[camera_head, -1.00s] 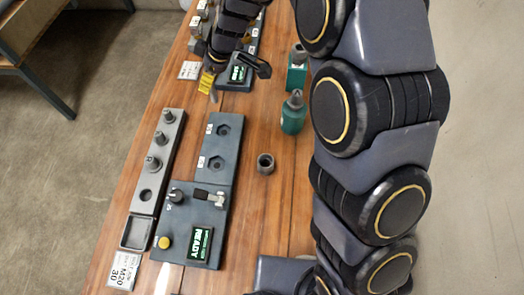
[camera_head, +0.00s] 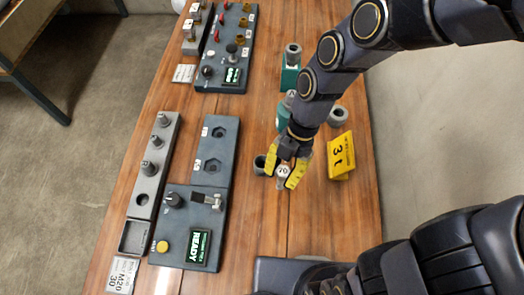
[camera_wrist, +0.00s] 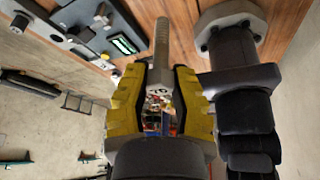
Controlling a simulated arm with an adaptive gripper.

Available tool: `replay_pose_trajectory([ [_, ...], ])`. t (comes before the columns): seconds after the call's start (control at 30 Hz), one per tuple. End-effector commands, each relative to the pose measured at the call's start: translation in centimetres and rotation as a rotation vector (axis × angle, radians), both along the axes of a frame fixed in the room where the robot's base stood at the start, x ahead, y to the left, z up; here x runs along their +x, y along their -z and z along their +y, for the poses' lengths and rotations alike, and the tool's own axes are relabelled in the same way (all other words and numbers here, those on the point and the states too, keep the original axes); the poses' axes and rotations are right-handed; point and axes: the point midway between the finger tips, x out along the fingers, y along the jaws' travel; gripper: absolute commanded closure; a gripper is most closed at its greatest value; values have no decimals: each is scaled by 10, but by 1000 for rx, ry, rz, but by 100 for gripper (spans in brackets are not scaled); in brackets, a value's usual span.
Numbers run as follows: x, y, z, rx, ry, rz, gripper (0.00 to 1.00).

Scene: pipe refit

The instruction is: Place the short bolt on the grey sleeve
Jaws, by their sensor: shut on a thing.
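My gripper (camera_head: 288,174), with yellow fingers, is shut on a grey bolt (camera_head: 283,171) over the right half of the bench. The bolt's pale head carries a number that I cannot read surely. In the wrist view the bolt (camera_wrist: 161,50) stands between the fingers, its shank pointing away from my gripper. A dark grey hollow sleeve (camera_head: 259,164) stands on the bench just left of my gripper, partly hidden by it. The bolt is apart from the sleeve, to its right. A second, lighter grey ring-shaped piece (camera_head: 337,115) lies behind, right of my arm.
A grey rack (camera_head: 169,140) at left holds several upright bolts and an empty hole. Beside it are a plate with two hex recesses (camera_head: 228,150) and a READY panel (camera_head: 182,238).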

Motion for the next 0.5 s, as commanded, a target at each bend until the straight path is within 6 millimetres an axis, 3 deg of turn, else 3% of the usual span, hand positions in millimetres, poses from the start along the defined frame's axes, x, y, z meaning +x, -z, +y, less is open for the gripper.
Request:
replay_pose_trajectory([
  [0.27,55,29,25,-3,0,3,100],
  [0.5,81,66,37,-4,2,6,100],
])
